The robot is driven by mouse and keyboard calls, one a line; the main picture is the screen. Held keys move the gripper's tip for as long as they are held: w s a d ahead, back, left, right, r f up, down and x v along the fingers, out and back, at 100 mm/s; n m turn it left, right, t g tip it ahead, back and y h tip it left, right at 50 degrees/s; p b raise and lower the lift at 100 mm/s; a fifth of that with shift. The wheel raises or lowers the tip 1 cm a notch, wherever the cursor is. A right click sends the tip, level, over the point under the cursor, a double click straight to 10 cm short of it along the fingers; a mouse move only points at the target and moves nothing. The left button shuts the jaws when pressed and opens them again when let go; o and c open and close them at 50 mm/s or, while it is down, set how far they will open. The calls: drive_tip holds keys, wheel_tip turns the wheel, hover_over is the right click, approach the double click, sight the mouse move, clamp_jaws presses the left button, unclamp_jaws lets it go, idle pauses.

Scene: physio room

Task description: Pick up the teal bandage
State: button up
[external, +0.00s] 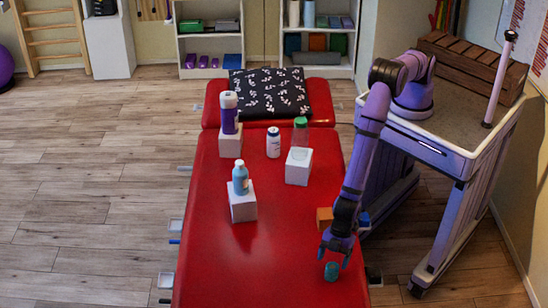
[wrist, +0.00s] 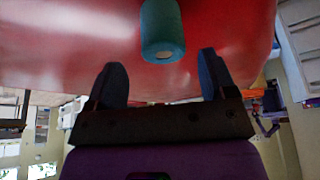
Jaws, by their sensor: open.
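The teal bandage (external: 331,271) is a small roll on the red treatment table (external: 240,272), near its front right edge. In the wrist view the teal bandage (wrist: 162,30) lies ahead of the fingers, at the top middle. My gripper (external: 336,256) is just above and behind the bandage in the external view, pointing down. In the wrist view my gripper (wrist: 162,78) has its two fingers wide apart with nothing between them. I cannot tell whether a finger touches the bandage.
A white jar (external: 273,142) stands between. The table's front left is clear.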

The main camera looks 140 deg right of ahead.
sight(332, 267)
drive_tip(key=shift+x, duration=2.75)
drive_tip(key=shift+s+a, duration=0.15)
drive_tip(key=shift+s, duration=0.05)
drive_tip(key=c, duration=1)
